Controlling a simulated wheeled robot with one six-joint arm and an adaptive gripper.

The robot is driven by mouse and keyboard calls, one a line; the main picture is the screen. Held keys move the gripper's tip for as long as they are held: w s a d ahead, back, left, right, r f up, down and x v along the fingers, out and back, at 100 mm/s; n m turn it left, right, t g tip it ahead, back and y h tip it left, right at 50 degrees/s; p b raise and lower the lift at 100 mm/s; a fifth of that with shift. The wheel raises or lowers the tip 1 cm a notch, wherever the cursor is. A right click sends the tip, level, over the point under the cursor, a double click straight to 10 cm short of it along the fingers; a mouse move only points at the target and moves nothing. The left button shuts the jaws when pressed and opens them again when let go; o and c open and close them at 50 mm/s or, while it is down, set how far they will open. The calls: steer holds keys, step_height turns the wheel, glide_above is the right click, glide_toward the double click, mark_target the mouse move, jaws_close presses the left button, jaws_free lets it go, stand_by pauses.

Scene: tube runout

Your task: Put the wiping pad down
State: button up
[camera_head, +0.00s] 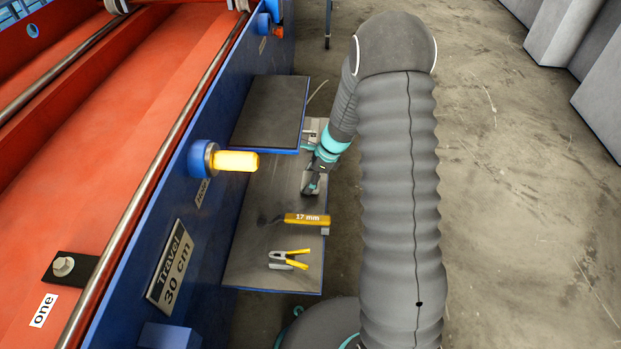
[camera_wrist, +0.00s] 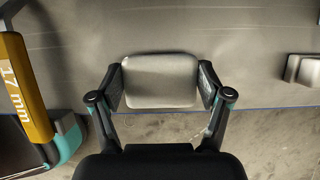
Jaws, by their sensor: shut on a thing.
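The wiping pad (camera_wrist: 160,80) is a pale grey rounded block. In the wrist view it sits between the two fingers of my gripper (camera_wrist: 160,88), which are shut on its left and right sides. The pad is over the grey shelf (camera_wrist: 230,35) near its edge; I cannot tell if it touches the surface. In the head view my gripper (camera_head: 314,185) is at the right edge of the lower grey shelf (camera_head: 265,185), and the pad is mostly hidden by it.
A yellow 17 mm tool (camera_head: 305,219) and yellow-handled pliers (camera_head: 289,260) lie on the lower shelf. A raised dark shelf (camera_head: 272,110) is behind. A metal piece (camera_wrist: 304,70) is at the wrist view's right.

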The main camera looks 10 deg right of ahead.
steer(key=shift+f, duration=0.2)
steer(key=o, duration=1.2)
steer(key=shift+p+v, duration=0.75)
steer(key=shift+v, duration=3.25)
steer(key=shift+a, duration=0.1)
